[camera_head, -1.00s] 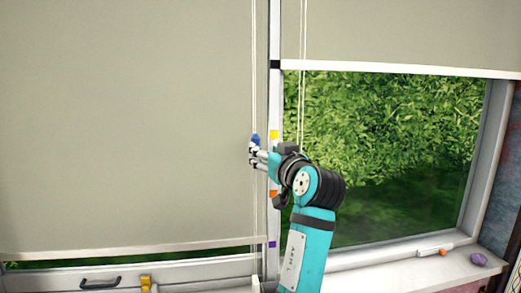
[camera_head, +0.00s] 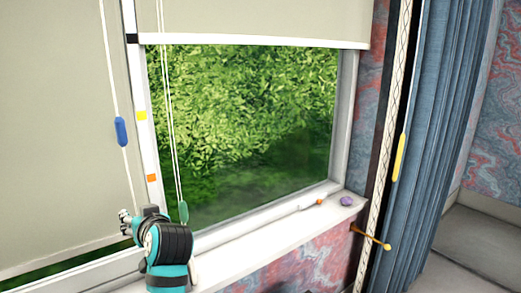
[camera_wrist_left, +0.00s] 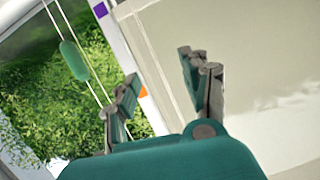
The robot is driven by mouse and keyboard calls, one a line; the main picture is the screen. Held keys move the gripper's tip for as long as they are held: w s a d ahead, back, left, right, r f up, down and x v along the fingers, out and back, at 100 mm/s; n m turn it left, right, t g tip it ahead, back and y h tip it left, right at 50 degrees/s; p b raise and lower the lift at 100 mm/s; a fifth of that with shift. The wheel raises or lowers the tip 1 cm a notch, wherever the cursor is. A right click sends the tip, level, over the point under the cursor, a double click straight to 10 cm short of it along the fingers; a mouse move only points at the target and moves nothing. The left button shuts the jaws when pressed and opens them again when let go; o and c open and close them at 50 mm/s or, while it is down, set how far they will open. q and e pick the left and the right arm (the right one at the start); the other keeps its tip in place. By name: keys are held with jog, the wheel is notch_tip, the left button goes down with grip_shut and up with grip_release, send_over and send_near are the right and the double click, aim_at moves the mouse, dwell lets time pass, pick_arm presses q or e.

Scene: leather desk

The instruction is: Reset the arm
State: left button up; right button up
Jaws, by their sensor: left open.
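My left gripper (camera_head: 125,220) is low in front of the window frame in the head view, with the teal and black arm behind it. Its two fingers (camera_wrist_left: 160,92) stand apart in the left wrist view, with nothing between them. A blue cord pull (camera_head: 121,131) hangs on its cord above the gripper, apart from it. A green cord pull (camera_head: 183,211) hangs close to the right of the wrist in the head view; it also shows in the left wrist view (camera_wrist_left: 74,60), left of the fingers. My right gripper is not in view.
A lowered blind (camera_head: 50,130) covers the left window; the right blind (camera_head: 250,22) is raised. The white sill (camera_head: 270,228) holds an orange-tipped white item (camera_head: 313,203) and a purple stone-like item (camera_head: 347,201). A blue curtain (camera_head: 435,150) hangs at the right.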

pick_arm(q)
jog(key=s+d+f+m+g+h, duration=0.1)
jog(key=s+f+m+g+h, duration=0.15)
jog(key=s+f, duration=0.65)
jog(key=s+d+f+m+g+h, duration=0.1)
jog(key=s+f+m+h, duration=0.15)
jog(key=s+f, duration=0.7)
jog(key=s+d+f+m+g+h, duration=0.2)
jog(key=s+d+f, duration=0.1)
jog(key=s+f, duration=0.5)
jog(key=s+d+f+m+g+h, duration=0.25)
jog(key=s+d+f, duration=0.2)
jog(key=s, duration=0.55)
notch_tip(320, 180, down, 32)
jog(key=s+a+b, duration=0.1)
jog(key=s+b, duration=0.1)
jog(key=b, duration=0.2)
jog(key=s+a+f+g+b, duration=0.2)
jog(key=s+a+f+b, duration=0.1)
jog(key=s+f, duration=1.2)
notch_tip(320, 180, down, 2)
jog(key=shift+s+f, duration=0.25)
